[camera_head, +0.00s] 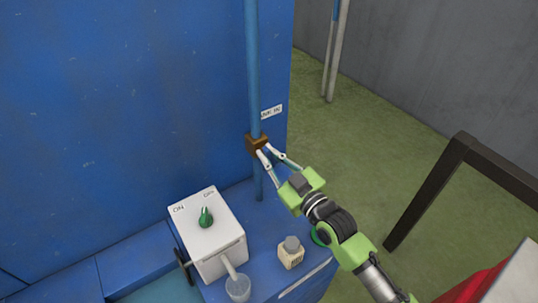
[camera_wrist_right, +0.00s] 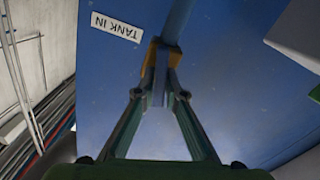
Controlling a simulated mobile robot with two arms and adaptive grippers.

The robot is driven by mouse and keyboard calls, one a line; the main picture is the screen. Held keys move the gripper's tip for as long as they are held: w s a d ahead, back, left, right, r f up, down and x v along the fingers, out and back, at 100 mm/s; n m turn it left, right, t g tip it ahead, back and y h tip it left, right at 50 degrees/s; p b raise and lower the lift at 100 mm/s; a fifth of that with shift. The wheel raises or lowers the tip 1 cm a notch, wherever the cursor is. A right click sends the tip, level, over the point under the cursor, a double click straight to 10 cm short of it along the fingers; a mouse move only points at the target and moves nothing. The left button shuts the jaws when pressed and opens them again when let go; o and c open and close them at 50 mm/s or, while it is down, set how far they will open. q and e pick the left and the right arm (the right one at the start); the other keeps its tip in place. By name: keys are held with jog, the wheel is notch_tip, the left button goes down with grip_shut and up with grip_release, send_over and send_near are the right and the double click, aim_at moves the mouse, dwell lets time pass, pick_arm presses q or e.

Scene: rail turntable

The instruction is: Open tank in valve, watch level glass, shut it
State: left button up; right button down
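The tank in valve (camera_head: 256,143) is a small brown block on a vertical blue pipe (camera_head: 254,75), beside a white label (camera_head: 271,112). In the right wrist view the valve body (camera_wrist_right: 149,57) looks yellow-brown, next to an upside-down "TANK IN" label (camera_wrist_right: 117,26). A grey handle (camera_wrist_right: 159,92) sticks out from it toward the camera. My right gripper (camera_head: 266,152) is at the valve. In the right wrist view its fingertips (camera_wrist_right: 160,78) are close together, one each side of the handle, apparently gripping it. My left gripper is out of view. I cannot make out a level glass.
A white box (camera_head: 222,240) with a green knob (camera_head: 206,217) marked ON and OFF stands on the blue ledge (camera_head: 262,272). A clear cup (camera_head: 238,289) is below its spout. A dark frame (camera_head: 430,190) stands right on open green floor.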

jog(key=shift+m+p, duration=0.3)
jog(key=shift+m, duration=0.5)
jog(key=shift+d+m, duration=0.1)
jog(key=shift+m, duration=0.9)
jog(key=c, duration=2.1)
grip_release()
jog(key=shift+c, duration=0.2)
jog(key=v, duration=1.2)
